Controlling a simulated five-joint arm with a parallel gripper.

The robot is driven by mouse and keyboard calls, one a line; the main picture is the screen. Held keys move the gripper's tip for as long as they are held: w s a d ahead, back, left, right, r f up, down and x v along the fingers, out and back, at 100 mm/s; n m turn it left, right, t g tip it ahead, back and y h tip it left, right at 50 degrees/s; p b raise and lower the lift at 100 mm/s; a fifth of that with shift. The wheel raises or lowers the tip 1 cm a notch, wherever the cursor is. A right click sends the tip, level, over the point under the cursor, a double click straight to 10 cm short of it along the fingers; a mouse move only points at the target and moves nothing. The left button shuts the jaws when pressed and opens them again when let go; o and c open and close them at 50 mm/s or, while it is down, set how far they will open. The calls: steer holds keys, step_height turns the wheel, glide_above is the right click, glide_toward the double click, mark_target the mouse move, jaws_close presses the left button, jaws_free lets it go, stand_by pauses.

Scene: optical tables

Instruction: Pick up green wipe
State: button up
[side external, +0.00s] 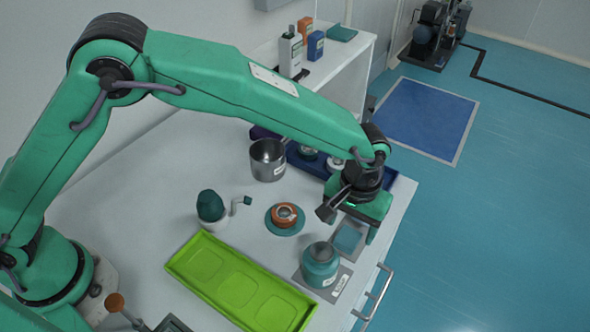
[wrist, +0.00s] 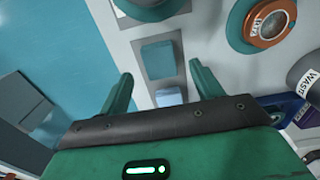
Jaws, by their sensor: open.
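A teal-green square wipe (side external: 347,238) lies flat on a grey strip near the table's right edge. In the wrist view the wipe (wrist: 158,59) shows ahead of my gripper, between the lines of its two fingers. A pale blue square (wrist: 168,97) lies on the same strip, closer to my palm. My gripper (side external: 352,215) is above the strip, close to the wipe in the side view. In the wrist view my gripper (wrist: 161,70) has its fingers wide apart with nothing held. The exact height above the wipe cannot be told.
A teal jar (side external: 320,265) stands just in front of the wipe. An orange ring (side external: 284,214) on a teal disc is to the left. A steel pot (side external: 268,160), a dark blue tray (side external: 404,186) and a lime green tray (side external: 238,281) are on the table (side external: 150,205).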

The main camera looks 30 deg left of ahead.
mark_target(348, 237)
steer(key=shift+f, duration=1.6)
steer(key=c, duration=1.1)
steer(key=shift+c, duration=0.2)
steer(key=shift+r, duration=0.15)
step_height(348, 237, up, 10)
